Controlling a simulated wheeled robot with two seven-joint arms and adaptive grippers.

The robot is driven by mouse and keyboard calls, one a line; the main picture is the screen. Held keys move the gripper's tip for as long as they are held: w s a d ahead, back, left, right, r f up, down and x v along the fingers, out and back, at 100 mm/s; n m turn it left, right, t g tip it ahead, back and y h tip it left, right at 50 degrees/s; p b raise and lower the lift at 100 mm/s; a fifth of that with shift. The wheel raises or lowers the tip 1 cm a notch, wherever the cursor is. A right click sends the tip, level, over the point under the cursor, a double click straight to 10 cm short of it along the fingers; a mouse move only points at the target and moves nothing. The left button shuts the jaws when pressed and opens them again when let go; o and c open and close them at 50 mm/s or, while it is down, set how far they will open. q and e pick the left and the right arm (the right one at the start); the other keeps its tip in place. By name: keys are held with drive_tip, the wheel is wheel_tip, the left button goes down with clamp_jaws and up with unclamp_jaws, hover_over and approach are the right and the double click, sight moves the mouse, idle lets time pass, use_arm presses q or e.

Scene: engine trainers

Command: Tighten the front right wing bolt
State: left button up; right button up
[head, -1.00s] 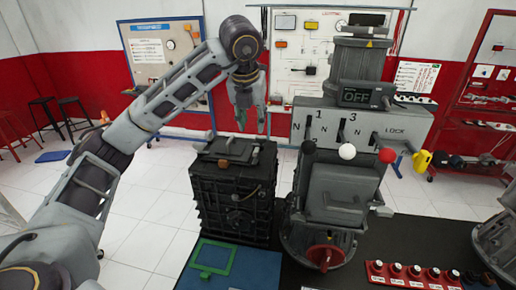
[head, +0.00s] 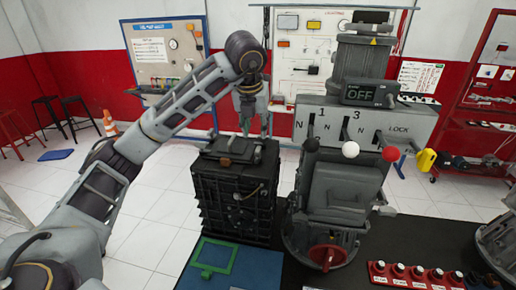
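The black ribbed box (head: 238,208) stands on the dark table, left of the grey machine. Its lid (head: 228,147) carries a handle and small fittings. A brown-orange knob (head: 225,161) sits at the lid's front edge. I cannot clearly make out which fitting is the front right wing bolt. My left gripper (head: 256,132) points down over the back right part of the lid, fingers apart, with nothing seen between them. I cannot tell whether its tips touch anything. My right gripper is out of view.
The grey machine (head: 340,185) with black, white and red lever knobs and an OFF display (head: 361,94) stands close to the right. A blue mat (head: 247,268) with a green frame (head: 213,257) lies in front of the box. A red button strip (head: 417,275) is at the front right.

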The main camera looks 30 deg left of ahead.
use_arm(q)
hover_over(258, 149)
drive_tip(key=s, duration=0.2)
drive_tip(key=shift+s+d+f+b, duration=0.1)
drive_tip(key=shift+d+f+b, duration=0.1)
drive_tip(key=shift+f, duration=0.95)
drive_tip(key=shift+d+f+b, duration=0.1)
drive_tip(key=shift+f+b, duration=0.05)
drive_tip(key=shift+f, duration=1)
drive_tip(key=shift+p+x, duration=0.4)
drive_tip(key=shift+x, duration=2.2)
clamp_jaws()
